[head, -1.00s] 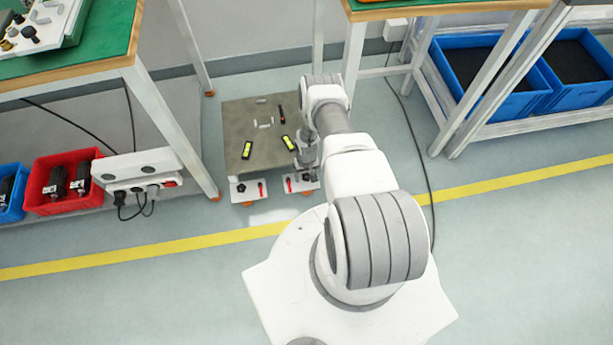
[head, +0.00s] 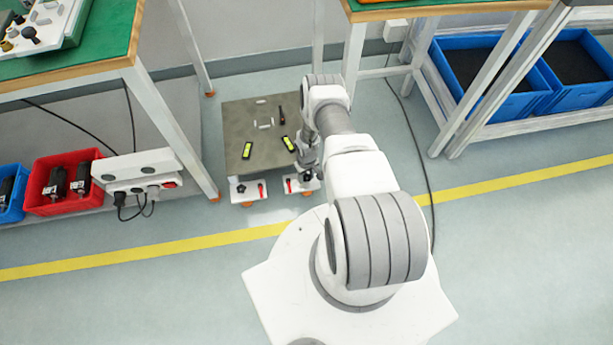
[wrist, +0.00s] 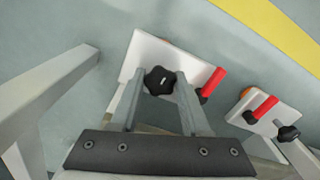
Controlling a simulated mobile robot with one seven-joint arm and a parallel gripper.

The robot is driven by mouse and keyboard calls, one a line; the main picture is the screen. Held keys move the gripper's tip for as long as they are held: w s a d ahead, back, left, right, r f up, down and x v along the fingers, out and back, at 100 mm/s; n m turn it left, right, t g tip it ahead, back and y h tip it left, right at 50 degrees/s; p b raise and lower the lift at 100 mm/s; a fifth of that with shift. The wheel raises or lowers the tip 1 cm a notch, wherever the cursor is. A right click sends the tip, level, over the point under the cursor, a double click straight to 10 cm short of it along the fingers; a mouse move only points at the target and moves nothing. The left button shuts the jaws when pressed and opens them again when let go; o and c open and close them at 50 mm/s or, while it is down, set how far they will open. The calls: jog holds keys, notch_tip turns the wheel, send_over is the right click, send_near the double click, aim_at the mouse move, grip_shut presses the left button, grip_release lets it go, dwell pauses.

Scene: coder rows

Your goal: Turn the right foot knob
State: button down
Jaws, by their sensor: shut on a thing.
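The right foot is a white plate (head: 293,188) at the front right corner of the grey-brown platform (head: 255,125), with a red lever (wrist: 212,82). Its black lobed knob (wrist: 159,80) shows a pale mark on top in the wrist view. My gripper (wrist: 159,78) is shut on this knob, one finger on each side. In the head view, my arm hides most of the knob. The left foot (head: 248,195) has a black knob (head: 240,189) and a red lever (head: 262,190); its knob also shows free at the right in the wrist view (wrist: 288,133).
Two yellow-and-black levels (head: 247,150) and (head: 288,143) lie on the platform with small loose pieces. White table legs (head: 170,130) stand to its left and a rack (head: 480,90) to its right. The floor in front, with a yellow line (head: 130,253), is clear.

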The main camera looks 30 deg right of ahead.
aim_at(307, 176)
jog(key=shift+n, duration=0.8)
jog(key=shift+c, duration=1.9)
grip_release()
jog(key=shift+r, duration=0.15)
notch_tip(307, 176, up, 17)
jog(key=p, duration=0.7)
jog(key=shift+r, duration=0.1)
